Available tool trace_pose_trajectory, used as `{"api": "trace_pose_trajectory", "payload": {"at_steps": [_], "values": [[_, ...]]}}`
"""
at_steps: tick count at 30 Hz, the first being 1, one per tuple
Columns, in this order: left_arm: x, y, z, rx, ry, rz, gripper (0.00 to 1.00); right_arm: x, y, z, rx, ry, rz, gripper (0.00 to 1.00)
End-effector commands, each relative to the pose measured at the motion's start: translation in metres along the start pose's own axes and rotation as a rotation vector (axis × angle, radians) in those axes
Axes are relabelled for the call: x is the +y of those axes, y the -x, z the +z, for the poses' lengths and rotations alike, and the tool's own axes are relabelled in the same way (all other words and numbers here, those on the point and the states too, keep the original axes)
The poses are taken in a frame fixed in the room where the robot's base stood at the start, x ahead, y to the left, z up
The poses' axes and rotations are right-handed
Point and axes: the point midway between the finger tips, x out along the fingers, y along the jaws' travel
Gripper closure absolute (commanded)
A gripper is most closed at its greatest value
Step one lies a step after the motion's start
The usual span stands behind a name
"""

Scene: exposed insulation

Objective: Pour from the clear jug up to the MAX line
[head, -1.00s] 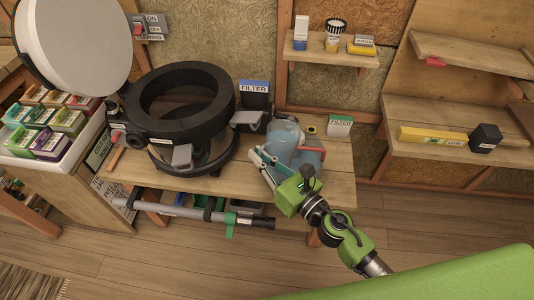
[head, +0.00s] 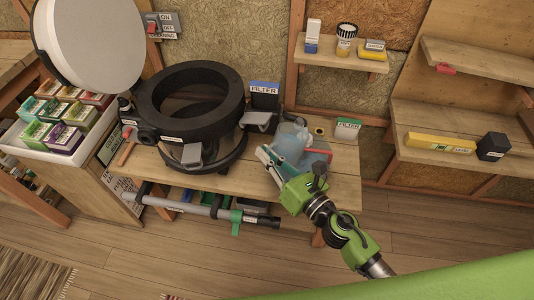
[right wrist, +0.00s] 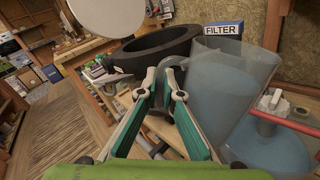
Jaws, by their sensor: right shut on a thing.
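The clear bluish jug (head: 290,143) stands at the right end of the wooden bench. It fills the right side of the right wrist view (right wrist: 215,95), see-through and close to the fingers. My right gripper (head: 268,157) is at the jug's left front side. In the right wrist view its green and grey fingers (right wrist: 161,85) are drawn together, shut on the jug; the exact gripped part is hard to make out. A big black ring-shaped vessel (head: 157,100) with a clear lower part stands left of the jug. I cannot make out a MAX line. My left gripper is not in view.
A round white lid (head: 90,40) is raised at the vessel's left. A blue FILTER box (head: 264,95) stands behind, and a green-topped box (head: 347,130) is right of the jug. A red thing (head: 318,156) lies close beside the jug. A grey pole (head: 195,209) runs below the bench front.

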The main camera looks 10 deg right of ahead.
Motion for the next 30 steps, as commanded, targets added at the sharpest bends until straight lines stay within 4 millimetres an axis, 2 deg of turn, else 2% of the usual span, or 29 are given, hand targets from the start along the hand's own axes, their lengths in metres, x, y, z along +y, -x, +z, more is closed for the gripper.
{"api": "trace_pose_trajectory", "payload": {"at_steps": [3,30], "values": [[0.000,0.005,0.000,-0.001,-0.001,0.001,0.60,0.002,-0.001,0.007,-0.004,-0.034,0.002,1.00],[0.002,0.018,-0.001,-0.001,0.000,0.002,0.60,0.003,-0.001,0.017,-0.002,-0.202,0.003,1.00]]}}
